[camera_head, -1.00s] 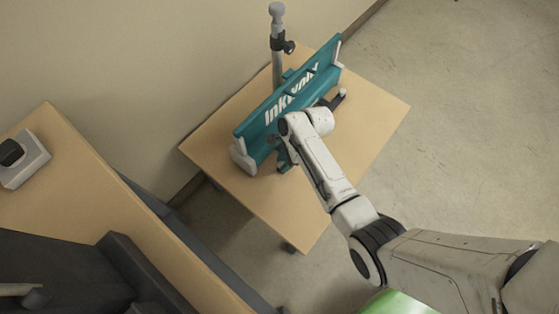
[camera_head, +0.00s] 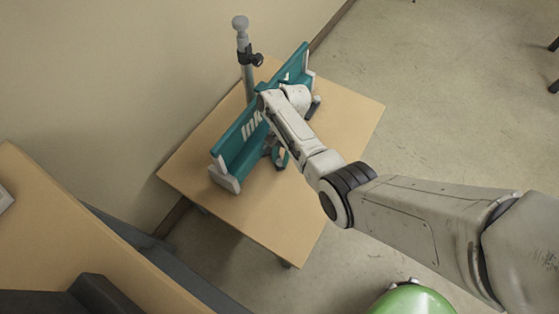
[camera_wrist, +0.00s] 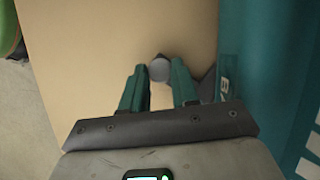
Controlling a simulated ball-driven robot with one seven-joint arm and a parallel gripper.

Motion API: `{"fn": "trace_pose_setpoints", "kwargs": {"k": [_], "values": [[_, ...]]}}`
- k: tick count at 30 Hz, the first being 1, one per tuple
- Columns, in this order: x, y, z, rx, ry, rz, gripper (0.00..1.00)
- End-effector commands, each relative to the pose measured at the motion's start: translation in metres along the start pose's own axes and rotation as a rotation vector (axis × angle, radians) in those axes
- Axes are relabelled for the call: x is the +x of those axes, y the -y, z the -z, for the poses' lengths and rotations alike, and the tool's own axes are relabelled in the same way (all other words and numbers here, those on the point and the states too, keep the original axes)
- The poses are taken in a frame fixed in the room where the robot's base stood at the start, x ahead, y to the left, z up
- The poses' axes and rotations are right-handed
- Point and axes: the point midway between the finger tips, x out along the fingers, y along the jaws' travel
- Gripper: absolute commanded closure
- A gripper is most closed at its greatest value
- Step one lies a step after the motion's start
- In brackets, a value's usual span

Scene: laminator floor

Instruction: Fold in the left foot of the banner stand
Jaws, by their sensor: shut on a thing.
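The teal banner stand (camera_head: 232,155) with white lettering stands on a small wooden table (camera_head: 255,225). My arm covers its middle. My gripper (camera_head: 280,157) is low at the stand's front side, left of its middle. In the wrist view its teal fingers (camera_wrist: 159,70) are shut on the left foot, whose grey round end (camera_wrist: 159,67) shows between the fingertips. The rest of that foot is mostly hidden. The other foot (camera_head: 316,103), dark, sticks out past my arm on the right. The stand's teal face (camera_wrist: 265,80) fills the right of the wrist view.
A grey pole (camera_head: 243,55) with a black clamp rises behind the stand, near the wall. A wooden desk (camera_head: 60,235) is at the lower left. A green rounded object (camera_head: 410,300) is at the bottom. Open floor lies to the right.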

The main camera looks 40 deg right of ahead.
Motion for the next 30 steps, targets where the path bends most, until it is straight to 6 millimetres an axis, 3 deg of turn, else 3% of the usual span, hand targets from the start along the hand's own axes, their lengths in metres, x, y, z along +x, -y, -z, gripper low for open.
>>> {"fn": "trace_pose_setpoints", "kwargs": {"k": [16, 17, 24, 30], "values": [[-0.0008, 0.0004, 0.0034, -0.022, -0.003, -0.01, 1.0], [-0.0008, 0.0004, 0.0034, -0.022, -0.003, -0.01, 0.69], [-0.0009, 0.0005, 0.0031, -0.022, -0.002, -0.009, 0.46], [-0.001, 0.0006, 0.0029, -0.023, -0.002, -0.009, 0.45]]}}
